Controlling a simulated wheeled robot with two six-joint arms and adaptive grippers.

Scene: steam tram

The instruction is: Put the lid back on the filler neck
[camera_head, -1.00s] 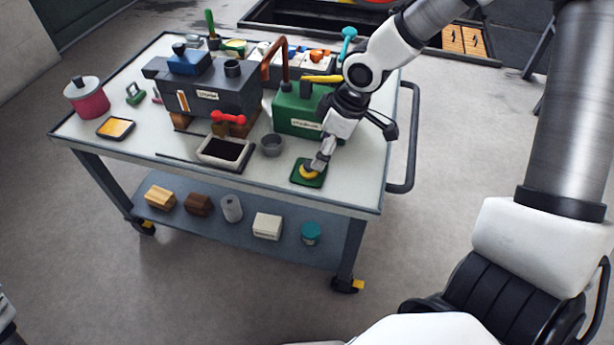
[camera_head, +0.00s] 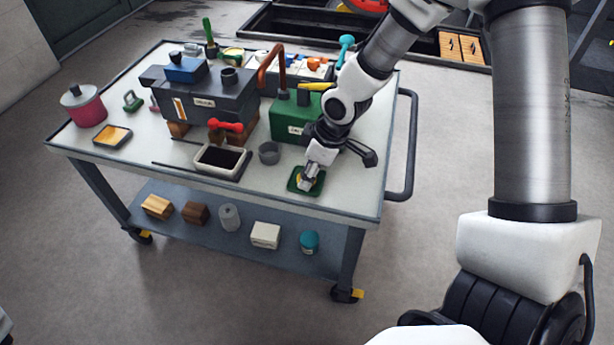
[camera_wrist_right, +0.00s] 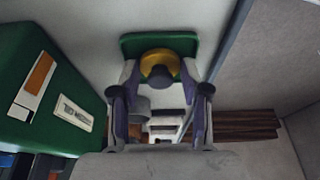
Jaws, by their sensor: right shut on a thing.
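The round yellow lid (camera_wrist_right: 158,66) with a dark knob is at the green mat (camera_wrist_right: 130,42) in the right wrist view. In the head view the green mat (camera_head: 293,187) lies near the tabletop's front right corner, and my right gripper (camera_head: 309,181) covers most of the lid. My right gripper (camera_wrist_right: 160,88) is shut on the lid, one finger on each side. I cannot tell whether the lid touches the mat. My left gripper is out of view.
A grey cup (camera_head: 269,153) stands left of the mat. A white tray (camera_head: 220,162) and a dark grey engine (camera_head: 205,103) stand farther left.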

